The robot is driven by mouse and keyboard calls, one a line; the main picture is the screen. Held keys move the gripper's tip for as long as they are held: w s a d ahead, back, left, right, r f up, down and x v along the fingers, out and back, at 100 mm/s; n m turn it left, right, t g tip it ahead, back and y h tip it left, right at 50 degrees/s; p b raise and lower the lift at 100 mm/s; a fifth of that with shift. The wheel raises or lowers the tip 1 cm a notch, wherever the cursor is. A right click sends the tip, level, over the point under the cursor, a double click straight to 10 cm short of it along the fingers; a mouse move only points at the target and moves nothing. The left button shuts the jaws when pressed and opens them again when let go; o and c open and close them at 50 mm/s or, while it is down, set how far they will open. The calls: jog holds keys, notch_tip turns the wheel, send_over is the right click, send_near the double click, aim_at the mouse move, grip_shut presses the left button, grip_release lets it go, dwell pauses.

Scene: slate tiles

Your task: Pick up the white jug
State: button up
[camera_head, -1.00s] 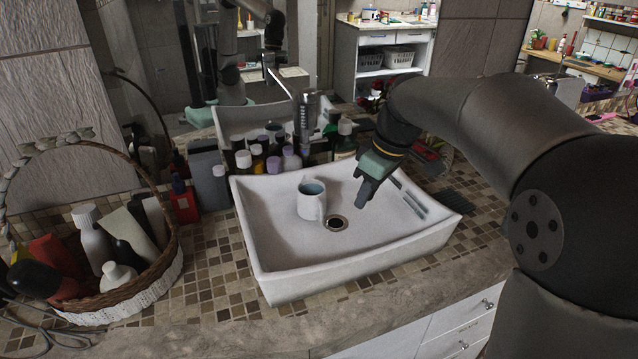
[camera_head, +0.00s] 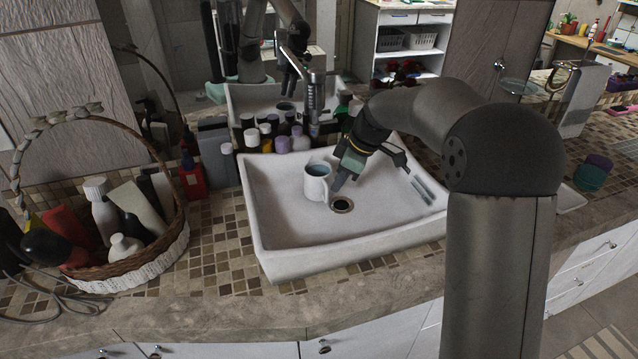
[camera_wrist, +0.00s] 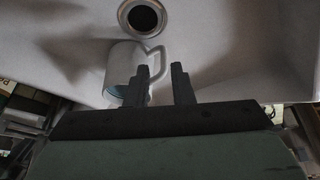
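The white jug (camera_head: 316,186) stands upright in the white sink basin (camera_head: 285,252), left of the drain, with a bluish interior. In the wrist view the jug (camera_wrist: 121,62) shows its handle on the right side, near my fingers. My gripper (camera_head: 338,186) reaches down into the basin on the jug's right, close to its handle side. In the wrist view my gripper (camera_wrist: 164,72) has its two fingers apart with a gap between them. The left finger overlaps part of the jug and handle, so contact there cannot be told.
A chrome faucet (camera_head: 315,98) rises behind the basin, with several bottles (camera_head: 282,143) along the back edge. A wicker basket (camera_head: 150,262) of bottles stands on the tiled counter at left. The basin's left and front floor is clear.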

aim_at(320, 185)
jog(key=shift+a+p+x, duration=0.1)
jog(key=shift+p+x, duration=0.25)
jog(key=shift+x, duration=1.05)
jog(key=shift+a+p+x, duration=0.15)
jog(key=shift+p+x, duration=0.15)
jog(key=shift+x, duration=1.1)
jog(key=shift+s+r, duration=0.1)
grip_shut()
